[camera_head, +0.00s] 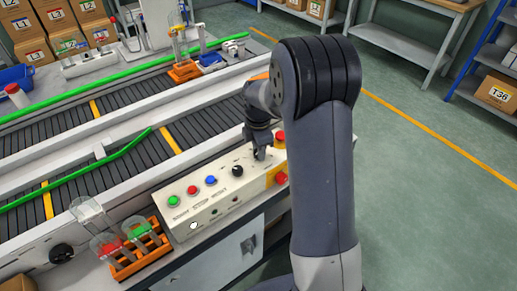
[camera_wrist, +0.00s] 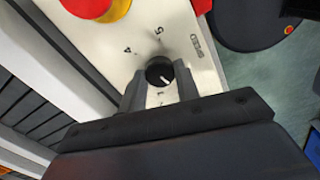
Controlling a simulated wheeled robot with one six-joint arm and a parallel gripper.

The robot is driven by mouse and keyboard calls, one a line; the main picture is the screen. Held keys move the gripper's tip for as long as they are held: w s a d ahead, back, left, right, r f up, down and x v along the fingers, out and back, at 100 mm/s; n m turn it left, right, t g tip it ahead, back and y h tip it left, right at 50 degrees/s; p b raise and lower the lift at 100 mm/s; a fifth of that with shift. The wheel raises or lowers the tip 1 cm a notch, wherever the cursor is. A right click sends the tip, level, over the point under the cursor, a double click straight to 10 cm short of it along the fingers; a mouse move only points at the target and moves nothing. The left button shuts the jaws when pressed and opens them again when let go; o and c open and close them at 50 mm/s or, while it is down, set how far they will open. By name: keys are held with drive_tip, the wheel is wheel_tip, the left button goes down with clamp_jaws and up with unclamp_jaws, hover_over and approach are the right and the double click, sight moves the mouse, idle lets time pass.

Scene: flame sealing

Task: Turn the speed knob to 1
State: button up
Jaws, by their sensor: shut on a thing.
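The speed knob (camera_wrist: 159,70) is a small black dial with a white pointer mark in the wrist view. It sits on the cream control panel (camera_wrist: 130,52) near the printed numbers 4 and 5 and the word SPEED. A digit 1 is printed just below the knob. The pointer mark points down and slightly right, close to that 1. My gripper (camera_wrist: 159,82) has one finger on each side of the knob and is shut on it. In the head view my gripper (camera_head: 261,154) is down on the right part of the panel and hides the knob.
A red emergency button (camera_head: 280,138) on a yellow base stands just beyond my gripper, and another red button (camera_head: 281,178) is at the panel's right end. A second black knob (camera_head: 237,171) and coloured buttons lie to the left. Conveyors (camera_head: 120,103) run behind.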

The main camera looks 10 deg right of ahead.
drive_tip(key=shift+n, duration=1.2)
drive_tip(key=o, duration=1)
drive_tip(key=shift+c, duration=0.2)
wheel_tip(320, 180, up, 11)
drive_tip(key=shift+f, duration=0.15)
